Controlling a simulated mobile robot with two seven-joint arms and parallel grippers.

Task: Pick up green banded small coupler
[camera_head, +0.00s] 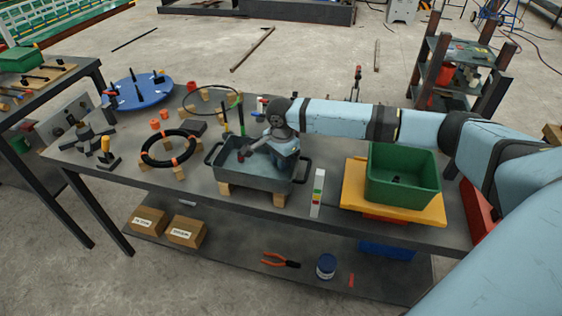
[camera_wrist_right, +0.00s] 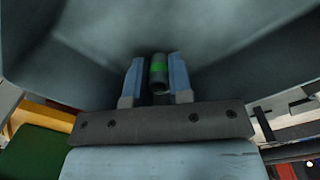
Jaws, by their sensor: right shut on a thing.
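The green banded small coupler (camera_wrist_right: 158,76) is a short dark cylinder with a bright green band. In the right wrist view it stands between the two blue-grey fingers of my right gripper (camera_wrist_right: 157,84), which is shut on it. In the head view my right gripper (camera_head: 284,152) reaches down into the grey tray (camera_head: 238,178) on the workbench. The coupler is hidden there by the gripper and the wrist. My left gripper is not in view.
The tray has raised walls and side handles and rests on wooden blocks. A green bin (camera_head: 403,184) on a yellow board (camera_head: 353,191) stands to its right, with a coloured strip (camera_head: 318,190) between. A black ring (camera_head: 152,158) and a blue disc (camera_head: 140,93) lie left.

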